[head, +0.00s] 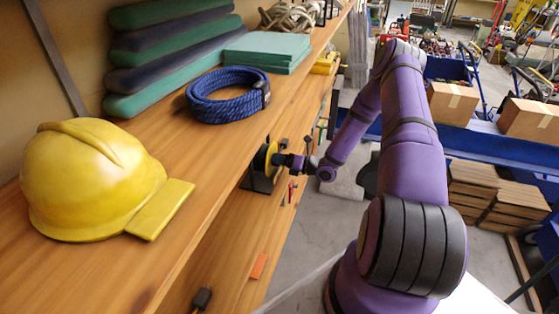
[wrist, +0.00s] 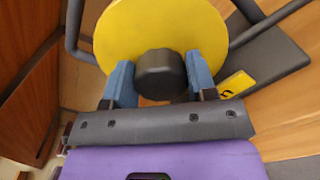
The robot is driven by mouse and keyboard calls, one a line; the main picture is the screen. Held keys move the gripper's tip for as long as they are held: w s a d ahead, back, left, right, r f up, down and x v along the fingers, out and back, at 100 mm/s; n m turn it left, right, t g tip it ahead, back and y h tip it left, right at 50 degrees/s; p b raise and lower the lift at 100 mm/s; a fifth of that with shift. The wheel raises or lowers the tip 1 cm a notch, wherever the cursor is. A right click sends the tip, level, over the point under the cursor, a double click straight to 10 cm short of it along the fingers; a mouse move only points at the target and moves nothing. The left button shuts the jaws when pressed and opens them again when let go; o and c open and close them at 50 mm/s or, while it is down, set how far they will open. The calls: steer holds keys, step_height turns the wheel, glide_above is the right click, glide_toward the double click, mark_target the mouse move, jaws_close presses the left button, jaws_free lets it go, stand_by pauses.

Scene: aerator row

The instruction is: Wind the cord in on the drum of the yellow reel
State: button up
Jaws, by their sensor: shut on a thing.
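The yellow reel (head: 263,158) stands at the edge of the lower shelf in the head view, on a dark stand. In the wrist view its round yellow face (wrist: 160,25) fills the upper middle, with a black knob (wrist: 160,74) in front of it. My gripper (wrist: 160,82) has its two blue-grey fingers on either side of the knob and is shut on it. In the head view my gripper (head: 291,161) reaches the reel from the right. The cord cannot be made out in either view.
A yellow hard hat (head: 90,180), a coiled blue rope (head: 228,94) and green pads (head: 268,48) lie on the upper shelf (head: 190,150). A dark frame bar (wrist: 270,25) runs beside the reel. An orange tag (head: 258,266) shows on the lower shelf.

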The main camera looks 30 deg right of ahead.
steer(key=m, duration=0.5)
steer(key=shift+d+f+m, duration=0.1)
steer(key=shift+m, duration=0.2)
steer(key=m, duration=0.4)
steer(key=shift+f, duration=0.1)
steer(key=m, duration=0.5)
steer(key=shift+f, duration=0.1)
steer(key=m, duration=0.4)
steer(key=shift+f, duration=0.1)
steer(key=shift+m, duration=0.3)
steer(key=o, duration=0.9)
steer(key=v, duration=1)
steer(key=shift+s+d, duration=0.2)
steer(key=shift+s, duration=0.15)
